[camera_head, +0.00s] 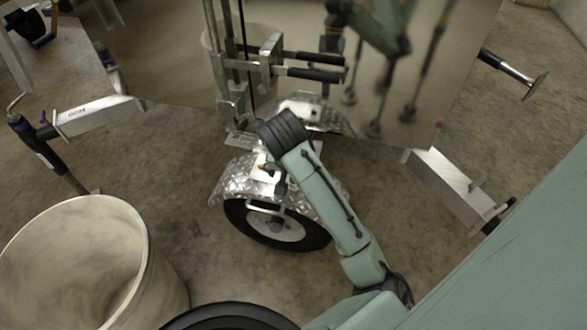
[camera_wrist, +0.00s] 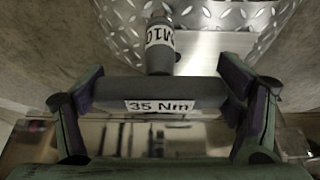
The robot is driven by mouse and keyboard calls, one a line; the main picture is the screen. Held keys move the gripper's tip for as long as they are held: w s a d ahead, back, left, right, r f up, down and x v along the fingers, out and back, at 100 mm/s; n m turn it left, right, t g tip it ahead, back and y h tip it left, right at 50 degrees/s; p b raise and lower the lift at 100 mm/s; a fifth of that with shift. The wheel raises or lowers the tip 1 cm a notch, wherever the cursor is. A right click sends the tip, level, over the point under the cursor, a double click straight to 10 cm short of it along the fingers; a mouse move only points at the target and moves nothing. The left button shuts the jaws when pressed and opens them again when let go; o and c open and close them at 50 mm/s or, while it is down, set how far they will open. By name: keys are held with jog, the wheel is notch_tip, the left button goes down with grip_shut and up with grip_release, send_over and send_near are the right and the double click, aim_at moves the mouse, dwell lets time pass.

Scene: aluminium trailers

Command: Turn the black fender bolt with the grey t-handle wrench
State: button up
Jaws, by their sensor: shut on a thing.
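The grey t-handle wrench shows in the wrist view. Its crossbar (camera_wrist: 205,90) carries a "35 Nm" label, and its shaft (camera_wrist: 159,55) has a white band with partly readable, upturned lettering. My gripper (camera_wrist: 160,92) is shut on the crossbar, one finger at each end. The shaft points away from me toward the diamond-plate fender (camera_wrist: 125,15) and a smooth metal plate (camera_wrist: 205,45). In the head view, my arm reaches over the silver fender (camera_head: 234,180) above a wheel. The black fender bolt is not visible, and I cannot tell whether the wrench touches it.
A shiny trailer panel (camera_head: 420,120) stands behind the fender. The black tyre (camera_head: 310,237) is below it. A large pale bucket (camera_head: 75,260) stands at the lower left. Metal trailer arms lie at the left (camera_head: 100,115) and right (camera_head: 450,180).

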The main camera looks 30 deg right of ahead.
jog(key=shift+w+d+r+n+t, duration=0.3)
jog(key=shift+w+d+r+n, duration=0.05)
jog(key=shift+n, duration=0.15)
jog(key=w+d+r+n+t+y+p, duration=0.1)
jog(key=w+d+r+n+y+p, duration=0.1)
jog(key=w+n, duration=0.4)
jog(key=shift+d+r+n+y, duration=0.7)
jog(key=shift+r+n+y, duration=0.55)
jog(key=shift+n, duration=1.25)
jog(key=shift+r, duration=0.15)
jog(key=shift+r+p, duration=0.1)
jog(key=shift+p, duration=0.2)
